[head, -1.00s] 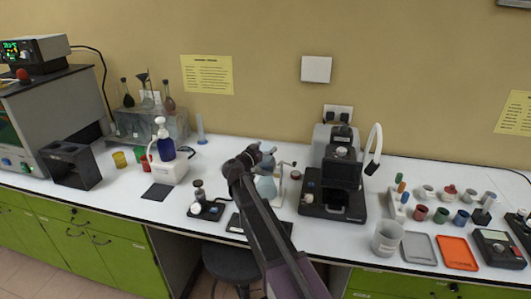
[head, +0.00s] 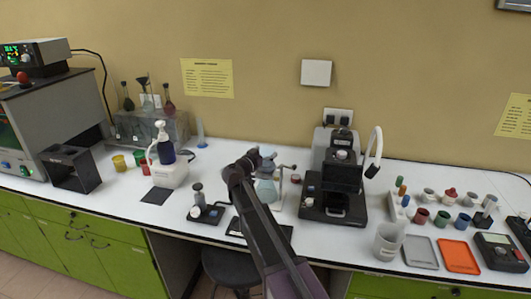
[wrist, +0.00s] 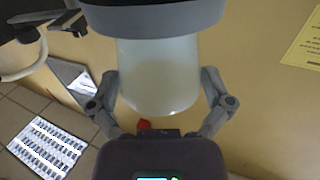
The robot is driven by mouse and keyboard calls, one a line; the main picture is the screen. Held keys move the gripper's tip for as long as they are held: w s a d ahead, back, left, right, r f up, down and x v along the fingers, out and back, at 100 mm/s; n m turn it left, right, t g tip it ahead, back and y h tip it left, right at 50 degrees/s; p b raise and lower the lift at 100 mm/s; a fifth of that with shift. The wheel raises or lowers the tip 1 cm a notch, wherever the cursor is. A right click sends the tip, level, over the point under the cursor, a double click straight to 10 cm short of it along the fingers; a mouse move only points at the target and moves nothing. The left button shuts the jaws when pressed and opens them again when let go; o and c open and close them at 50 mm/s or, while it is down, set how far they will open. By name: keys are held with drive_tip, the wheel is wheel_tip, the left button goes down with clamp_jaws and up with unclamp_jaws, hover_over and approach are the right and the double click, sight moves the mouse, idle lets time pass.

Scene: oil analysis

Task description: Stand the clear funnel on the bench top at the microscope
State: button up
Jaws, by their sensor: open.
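A pale, see-through cone-shaped vessel (head: 266,188) stands on the bench just left of the microscope (head: 337,185), partly behind my arm. I cannot tell whether it is the clear funnel. My gripper (head: 262,158) is above and in front of it in the head view, and its fingers are too small there to read. In the wrist view my gripper (wrist: 160,78) is open, with one finger on each side of a frosted, pale cylinder (wrist: 158,75) under a dark grey rim. Contact with the fingers is unclear.
A clear beaker (head: 388,242), a grey tray (head: 420,252) and an orange tray (head: 458,255) lie right of the microscope. A small black-based device (head: 205,212) and a white dispenser (head: 166,172) stand to the left. The strip before the microscope is narrow.

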drive_tip(key=v, duration=1.3)
drive_tip(key=shift+s+a+r, duration=0.15)
drive_tip(key=shift+a, duration=0.2)
idle(0.4)
drive_tip(key=s+d+f+n+g+y, duration=0.1)
drive_tip(key=s+d+f+g+y, duration=0.1)
drive_tip(key=s+d+f, duration=0.3)
drive_tip(key=s+d+f+n+g+y, duration=0.1)
drive_tip(key=s+d+f+g+y, duration=0.1)
drive_tip(key=s+d+f+g, duration=0.3)
drive_tip(key=s+d+f+n+g+y, duration=0.2)
drive_tip(key=s+d+f+g, duration=0.2)
drive_tip(key=d, duration=0.5)
drive_tip(key=shift+s+f, duration=0.55)
drive_tip(key=shift+s, duration=0.2)
drive_tip(key=shift+s+f, duration=0.55)
drive_tip(key=shift+s, duration=0.15)
drive_tip(key=s+f+n+g+y, duration=0.2)
drive_tip(key=s+n+y, duration=0.2)
drive_tip(key=s, duration=0.4)
drive_tip(key=shift+s+a+f+g+y, duration=0.2)
drive_tip(key=shift+a+g+y, duration=0.2)
drive_tip(key=shift+y, duration=0.4)
